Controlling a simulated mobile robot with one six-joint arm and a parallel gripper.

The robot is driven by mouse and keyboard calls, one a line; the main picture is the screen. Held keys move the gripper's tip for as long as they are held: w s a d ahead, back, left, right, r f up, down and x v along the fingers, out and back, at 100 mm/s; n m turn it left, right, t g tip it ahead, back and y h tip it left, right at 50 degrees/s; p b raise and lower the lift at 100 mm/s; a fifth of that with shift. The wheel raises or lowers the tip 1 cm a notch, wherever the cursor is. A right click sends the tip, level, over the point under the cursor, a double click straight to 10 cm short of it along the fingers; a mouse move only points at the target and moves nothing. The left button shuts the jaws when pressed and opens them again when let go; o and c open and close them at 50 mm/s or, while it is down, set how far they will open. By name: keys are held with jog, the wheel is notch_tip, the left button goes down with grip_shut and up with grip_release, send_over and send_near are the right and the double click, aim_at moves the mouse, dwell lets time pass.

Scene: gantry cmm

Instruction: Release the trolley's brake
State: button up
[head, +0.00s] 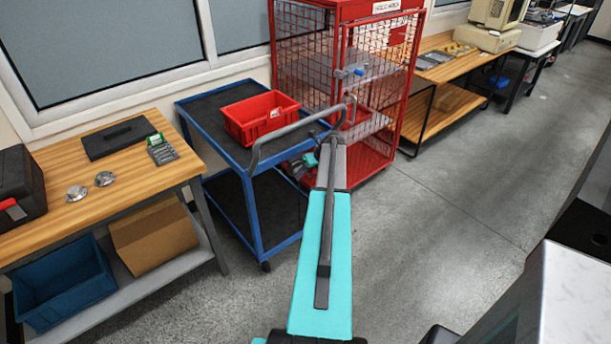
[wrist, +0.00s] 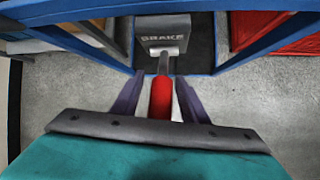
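The blue trolley (head: 250,215) stands in the middle of the head view, with a grey push handle at its near right end. In the wrist view its brake is a grey box (wrist: 163,36) marked BRAKE. A lever with a grey shaft and a red grip (wrist: 160,98) sticks out from the box towards me. My gripper (wrist: 159,80) is open, with one dark finger on each side of the lever. Gaps show between the fingers and the red grip. In the head view my arm and the trolley handle hide most of this area.
A red bin (head: 260,116) sits on the trolley's top shelf. A red mesh cage (head: 396,100) stands close behind the trolley. A wooden workbench (head: 120,190) is at the left. Open grey floor (head: 450,220) lies to the right.

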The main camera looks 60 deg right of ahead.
jog(key=b+v, duration=0.3)
jog(key=v, duration=1)
jog(key=shift+s+r, duration=0.15)
jog(key=shift+r, duration=0.05)
jog(key=shift+a, duration=0.1)
dwell(0.5)
